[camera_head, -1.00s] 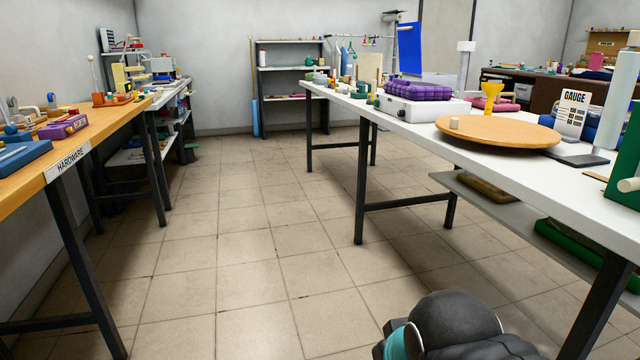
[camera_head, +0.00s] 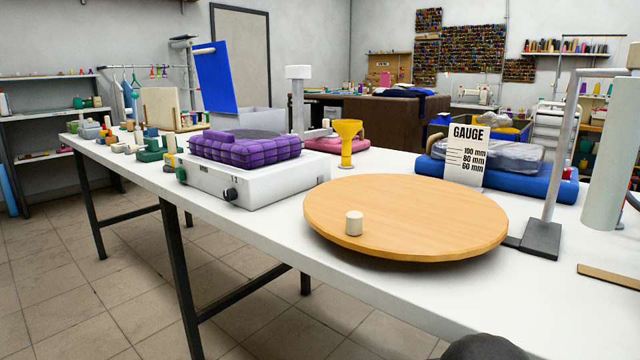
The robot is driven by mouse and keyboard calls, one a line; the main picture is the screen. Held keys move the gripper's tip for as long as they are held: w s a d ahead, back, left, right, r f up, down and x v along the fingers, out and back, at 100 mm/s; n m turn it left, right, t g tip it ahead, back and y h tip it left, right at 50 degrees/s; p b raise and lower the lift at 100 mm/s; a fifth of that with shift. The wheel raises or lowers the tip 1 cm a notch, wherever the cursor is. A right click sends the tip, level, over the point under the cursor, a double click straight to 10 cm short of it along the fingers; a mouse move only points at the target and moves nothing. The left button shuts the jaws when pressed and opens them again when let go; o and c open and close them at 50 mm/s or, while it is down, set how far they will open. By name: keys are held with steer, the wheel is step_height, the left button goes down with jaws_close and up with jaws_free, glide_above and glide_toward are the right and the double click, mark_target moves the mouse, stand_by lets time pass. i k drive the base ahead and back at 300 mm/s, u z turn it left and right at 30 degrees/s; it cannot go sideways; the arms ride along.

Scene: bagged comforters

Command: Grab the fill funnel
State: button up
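The fill funnel is yellow (camera_head: 347,139), with a wide cup on top and a narrow stem. It stands upright on the white table (camera_head: 270,226), behind the round wooden board (camera_head: 420,212) and right of the purple quilted bundle. A dark rounded part of my arm shows at the bottom edge. My gripper is not in view, so its state does not show.
A white box (camera_head: 245,188) bears the purple quilted bundle (camera_head: 245,148). A small pale cylinder (camera_head: 354,223) stands on the round board. A gauge card (camera_head: 467,155) and a metal stand (camera_head: 541,236) are to the right. Floor is clear at lower left.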

mark_target(347, 129)
steer(key=u, duration=1.8)
steer(key=i, duration=2.3)
steer(key=z, duration=3.7)
